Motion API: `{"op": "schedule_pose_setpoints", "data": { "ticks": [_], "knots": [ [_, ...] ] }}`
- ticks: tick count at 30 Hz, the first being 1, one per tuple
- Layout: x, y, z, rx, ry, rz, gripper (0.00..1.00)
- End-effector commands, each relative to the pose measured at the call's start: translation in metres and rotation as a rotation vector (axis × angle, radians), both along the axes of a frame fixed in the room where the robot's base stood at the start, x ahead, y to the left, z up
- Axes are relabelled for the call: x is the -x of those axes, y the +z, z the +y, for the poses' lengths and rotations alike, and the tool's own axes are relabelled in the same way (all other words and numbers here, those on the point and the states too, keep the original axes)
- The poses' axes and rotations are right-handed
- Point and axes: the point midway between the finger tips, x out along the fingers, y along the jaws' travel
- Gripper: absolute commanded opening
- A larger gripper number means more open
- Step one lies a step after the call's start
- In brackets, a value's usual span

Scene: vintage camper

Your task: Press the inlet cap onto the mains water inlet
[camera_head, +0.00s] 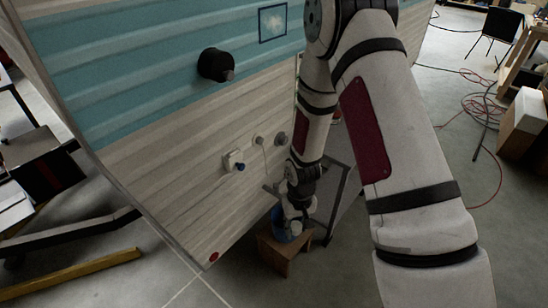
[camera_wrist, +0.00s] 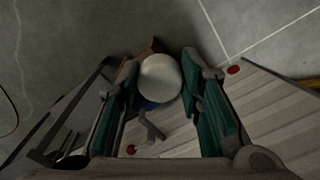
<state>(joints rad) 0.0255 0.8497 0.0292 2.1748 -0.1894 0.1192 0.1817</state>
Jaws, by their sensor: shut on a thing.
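My gripper (camera_head: 297,208) is low beside the camper wall, above a small wooden stool. In the wrist view, my gripper (camera_wrist: 163,85) has its teal-padded fingers on both sides of a round white cap (camera_wrist: 160,77), shut on it. A blue object (camera_head: 283,222) is just under the gripper on the stool; a bit of blue also shows below the cap in the wrist view (camera_wrist: 147,104).
Two small round fittings (camera_head: 270,139) are right of the inlet. A black cylinder (camera_head: 212,65) juts from the camper wall (camera_head: 150,130) above. The wooden stool (camera_head: 280,254) stands below the gripper, with a grey metal frame (camera_head: 340,190) behind. Grey floor lies open in front.

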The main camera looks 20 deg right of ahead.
Motion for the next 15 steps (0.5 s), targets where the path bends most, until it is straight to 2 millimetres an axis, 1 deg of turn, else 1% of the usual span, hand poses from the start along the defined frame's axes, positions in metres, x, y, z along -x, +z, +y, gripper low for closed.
{"op": "schedule_pose_setpoints", "data": {
  "ticks": [10,13,15],
  "knots": [
    [-0.001,-0.002,-0.001,0.002,-0.022,0.007,0.1],
    [-0.003,-0.01,-0.002,0.006,-0.102,0.035,0.1],
    [-0.005,-0.019,-0.004,0.008,-0.204,0.073,0.1]
  ]
}}
